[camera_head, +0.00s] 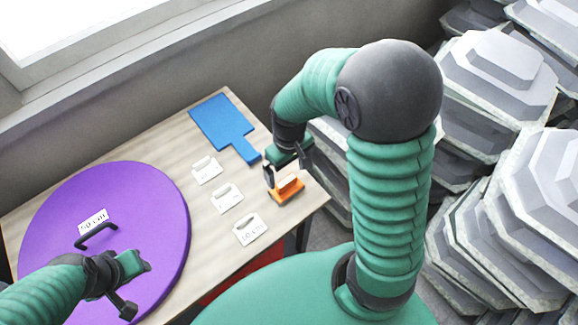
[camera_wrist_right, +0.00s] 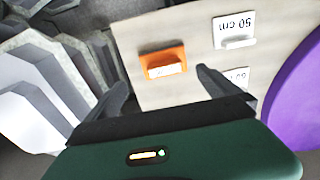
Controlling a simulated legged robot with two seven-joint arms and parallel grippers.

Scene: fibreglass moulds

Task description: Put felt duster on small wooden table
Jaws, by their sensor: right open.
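In the right wrist view the duster (camera_wrist_right: 163,60) shows ahead of the two fingers, on the pale tabletop (camera_wrist_right: 190,90). My right gripper (camera_head: 283,172) is open beside and just above the duster; whether a finger touches it I cannot tell. My left gripper (camera_head: 129,290) hangs over the purple disc at lower left; its finger gap is not clear.
A large purple disc (camera_head: 150,200) with a black handle covers the table's left part. A blue paddle-shaped piece (camera_head: 222,122) and white labelled plates (camera_head: 249,229) lie on the table. Grey stacked moulds (camera_head: 490,90) stand at right. A wall and window sill are behind.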

